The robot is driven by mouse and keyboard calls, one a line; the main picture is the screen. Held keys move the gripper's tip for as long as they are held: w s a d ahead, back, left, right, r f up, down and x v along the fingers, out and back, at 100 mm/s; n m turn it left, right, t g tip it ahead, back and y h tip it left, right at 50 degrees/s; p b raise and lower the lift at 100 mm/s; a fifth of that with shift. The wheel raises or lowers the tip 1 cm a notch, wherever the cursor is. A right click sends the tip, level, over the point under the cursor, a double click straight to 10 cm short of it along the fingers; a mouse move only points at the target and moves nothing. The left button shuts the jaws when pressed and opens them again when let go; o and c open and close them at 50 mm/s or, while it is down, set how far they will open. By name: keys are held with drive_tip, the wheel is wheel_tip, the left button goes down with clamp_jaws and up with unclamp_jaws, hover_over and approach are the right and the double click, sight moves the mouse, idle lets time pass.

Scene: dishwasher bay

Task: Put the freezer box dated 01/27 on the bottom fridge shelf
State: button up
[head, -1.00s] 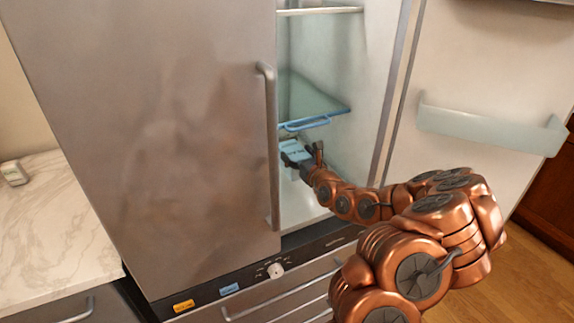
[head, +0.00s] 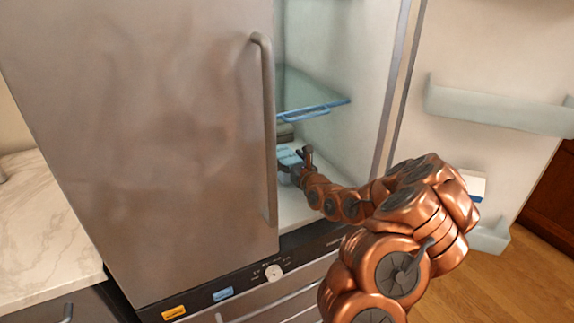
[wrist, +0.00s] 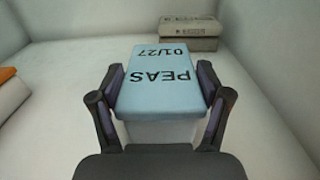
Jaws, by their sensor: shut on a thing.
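The freezer box (wrist: 165,75) has a light blue lid that reads "PEAS 01/27", upside down in the wrist view, and a pale body below. My gripper (wrist: 165,105) is shut on it, one finger along each side. In the head view the box (head: 288,157) is inside the fridge, low down, beneath the blue-edged shelf. My gripper (head: 297,167) reaches in past the left door's edge. The bottom fridge shelf (wrist: 270,120) is a white surface under and around the box. I cannot tell whether the box touches it.
Stacked grey boxes (wrist: 175,32) stand at the back of the compartment. An orange and white item (wrist: 10,90) is at its left. The blue-edged shelf (head: 318,110) is overhead. The closed left door (head: 140,140) hides part of the interior. The floor right of the box is clear.

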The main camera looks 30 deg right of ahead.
drive_tip(key=shift+w+a+f, duration=0.1)
drive_tip(key=shift+w+a, duration=0.1)
drive_tip(key=shift+f, duration=0.1)
drive_tip(key=o, duration=1.6)
